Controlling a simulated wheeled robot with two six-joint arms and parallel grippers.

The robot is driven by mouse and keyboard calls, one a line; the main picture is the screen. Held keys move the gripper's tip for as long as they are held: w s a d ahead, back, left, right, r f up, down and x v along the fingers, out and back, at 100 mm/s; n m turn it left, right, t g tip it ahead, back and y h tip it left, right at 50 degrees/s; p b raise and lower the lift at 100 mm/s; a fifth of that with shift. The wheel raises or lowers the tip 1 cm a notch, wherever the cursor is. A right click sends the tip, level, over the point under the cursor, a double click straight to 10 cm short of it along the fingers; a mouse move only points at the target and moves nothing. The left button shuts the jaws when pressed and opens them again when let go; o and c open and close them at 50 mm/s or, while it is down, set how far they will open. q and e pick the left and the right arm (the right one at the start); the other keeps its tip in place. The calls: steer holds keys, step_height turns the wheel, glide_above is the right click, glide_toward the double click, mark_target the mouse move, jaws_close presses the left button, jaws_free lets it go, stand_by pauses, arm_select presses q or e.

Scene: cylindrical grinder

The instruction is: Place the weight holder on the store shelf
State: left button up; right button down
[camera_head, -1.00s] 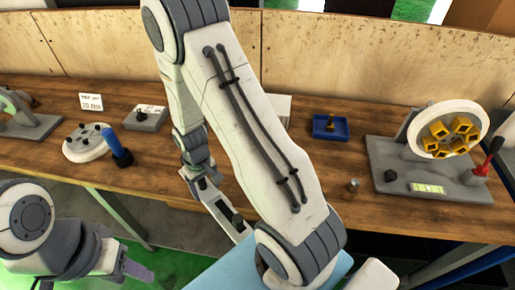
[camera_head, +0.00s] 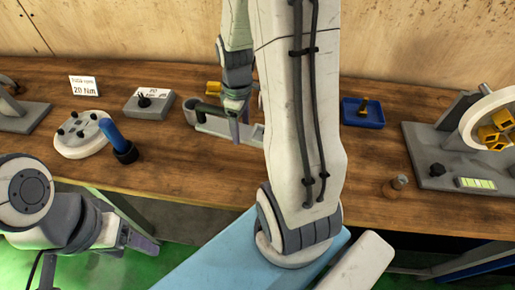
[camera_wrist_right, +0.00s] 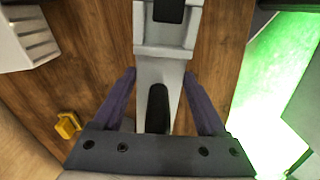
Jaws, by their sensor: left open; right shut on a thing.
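My right gripper (camera_head: 236,118) is shut on a long grey piece with a black grip, which I take to be the weight holder (camera_head: 205,122). It is over the middle of the wooden table, and part of it is behind my right arm. In the right wrist view the holder (camera_wrist_right: 160,66) lies between the purple fingers (camera_wrist_right: 160,100). A white slotted block (camera_wrist_right: 28,38) at the upper left there may be the store shelf; I cannot tell. My left gripper (camera_head: 140,243) is open and empty, low at the left, off the table's front edge.
On the table (camera_head: 190,175) stand a round white plate with a blue-handled tool (camera_head: 118,142), a grey block (camera_head: 149,104), a blue tray (camera_head: 362,112), a small cylinder (camera_head: 396,186) and a grey fixture (camera_head: 440,150). A yellow piece (camera_wrist_right: 67,125) lies near my right gripper.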

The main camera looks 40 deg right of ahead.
steer(key=s+d, duration=0.1)
steer(key=s+r+n+b, duration=0.1)
steer(key=s+d+n, duration=0.1)
steer(key=shift+s+d+r, duration=0.15)
steer(key=shift+d+r, duration=0.2)
steer(key=shift+r, duration=0.05)
glide_above(223, 147)
step_height(223, 147, down, 7)
steer(key=shift+d+r+p, duration=0.1)
steer(key=shift+r+p, duration=0.05)
steer(key=shift+p, duration=0.2)
steer(key=shift+f, duration=2)
steer(key=shift+f, duration=0.15)
jaws_free()
